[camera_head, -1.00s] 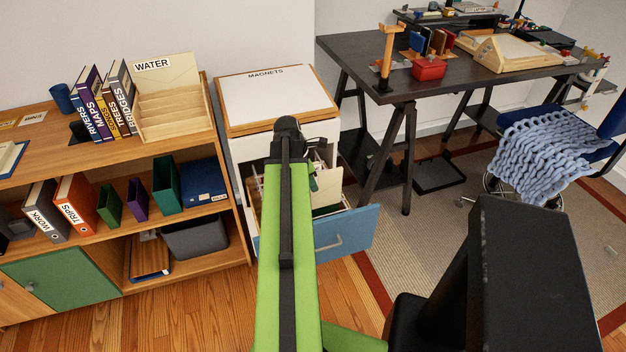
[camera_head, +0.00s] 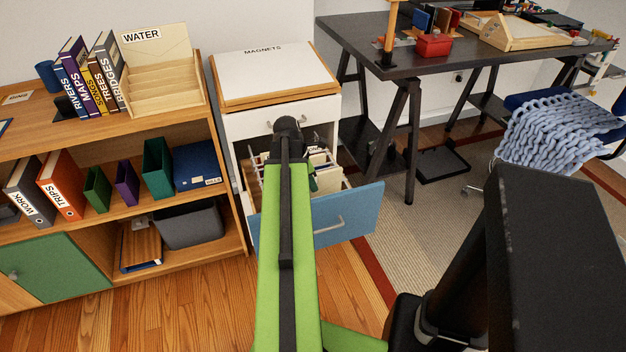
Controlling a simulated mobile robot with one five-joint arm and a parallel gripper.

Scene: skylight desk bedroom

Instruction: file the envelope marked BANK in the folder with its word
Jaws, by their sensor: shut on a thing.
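The white cabinet's open bottom drawer, with a blue front (camera_head: 352,222), holds several folders with cream tabs. One tab (camera_head: 316,151) shows letters like "ONE", partly covered by my arm; the other words are too small or hidden. My gripper (camera_head: 312,182) is over the drawer, mostly hidden behind my green arm, and is shut on a pale cream piece (camera_head: 328,181), apparently the envelope. Its word cannot be read. I cannot tell whether its lower edge is above the folders or among them.
A shelf unit (camera_head: 160,218) with books and binders stands left of the cabinet. A tray marked MAGNETS (camera_head: 270,75) lies on the cabinet top. A black desk (camera_head: 440,60) and a chair with a blue throw (camera_head: 560,130) are at the right. Wooden floor is clear in front.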

